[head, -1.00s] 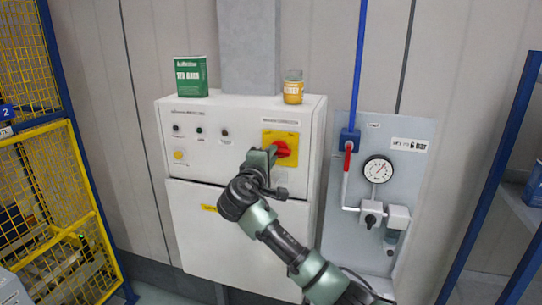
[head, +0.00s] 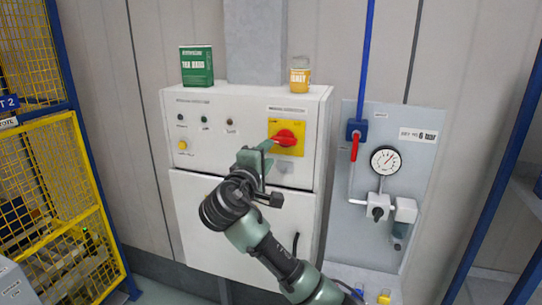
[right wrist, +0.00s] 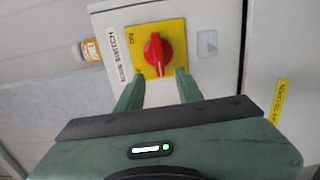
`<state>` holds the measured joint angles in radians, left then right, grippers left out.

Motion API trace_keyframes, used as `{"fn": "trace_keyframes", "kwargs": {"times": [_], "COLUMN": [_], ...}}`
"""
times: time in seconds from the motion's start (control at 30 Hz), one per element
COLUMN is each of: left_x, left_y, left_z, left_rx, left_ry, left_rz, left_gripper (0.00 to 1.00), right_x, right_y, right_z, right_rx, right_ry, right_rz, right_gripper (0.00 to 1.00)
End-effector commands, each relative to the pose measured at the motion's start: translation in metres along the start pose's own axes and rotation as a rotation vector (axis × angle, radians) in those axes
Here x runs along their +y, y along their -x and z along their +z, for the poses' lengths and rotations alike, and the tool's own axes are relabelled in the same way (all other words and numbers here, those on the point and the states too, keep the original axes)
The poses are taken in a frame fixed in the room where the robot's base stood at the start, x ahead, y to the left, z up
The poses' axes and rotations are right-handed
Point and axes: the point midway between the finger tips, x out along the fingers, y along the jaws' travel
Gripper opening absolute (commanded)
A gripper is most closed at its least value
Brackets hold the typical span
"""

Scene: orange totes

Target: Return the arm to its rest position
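My right gripper (head: 266,152) is just below and left of the red rotary knob (head: 286,138) on its yellow plate (head: 297,126). The knob is on the front of a white control cabinet (head: 190,195), with its handle lying about level in the head view. In the right wrist view, the two fingers of my right gripper (right wrist: 159,88) are spread apart with nothing between them. The knob (right wrist: 158,54) shows beyond the fingertips, clear of them. My right arm reaches up from the lower right. My left gripper is not in view.
A green box (head: 197,67) and a yellow-labelled jar (head: 299,75) stand on the cabinet top. To the right is a grey panel (head: 400,165) with a gauge (head: 384,160) and a red-handled valve (head: 355,145). Yellow mesh fencing (head: 60,200) is at left, a blue post (head: 490,190) at right.

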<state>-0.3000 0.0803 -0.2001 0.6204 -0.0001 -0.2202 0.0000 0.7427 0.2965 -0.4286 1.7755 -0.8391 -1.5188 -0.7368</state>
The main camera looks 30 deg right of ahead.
Motion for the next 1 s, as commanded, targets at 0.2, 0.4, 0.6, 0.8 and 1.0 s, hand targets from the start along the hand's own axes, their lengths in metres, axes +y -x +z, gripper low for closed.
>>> {"fn": "trace_keyframes", "kwargs": {"times": [0.2,0.4,0.6,0.8,1.0], "left_x": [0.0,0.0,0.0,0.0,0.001], "left_y": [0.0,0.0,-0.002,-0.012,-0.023], "left_z": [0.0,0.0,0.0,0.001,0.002], "left_rx": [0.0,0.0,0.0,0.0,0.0], "left_ry": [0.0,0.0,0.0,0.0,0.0], "left_rz": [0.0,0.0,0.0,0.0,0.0], "left_gripper": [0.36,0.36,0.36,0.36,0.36], "right_x": [0.001,0.001,-0.013,-0.117,-0.271], "right_y": [0.002,0.002,-0.001,-0.014,-0.011], "right_z": [0.0,0.0,-0.004,-0.03,-0.047], "right_rx": [0.0,-0.001,0.009,0.094,0.195], "right_ry": [0.0,0.0,0.009,0.06,0.083], "right_rz": [0.001,0.001,-0.015,-0.141,-0.344], "right_gripper": [0.36,0.36,0.36,0.36,0.36]}}
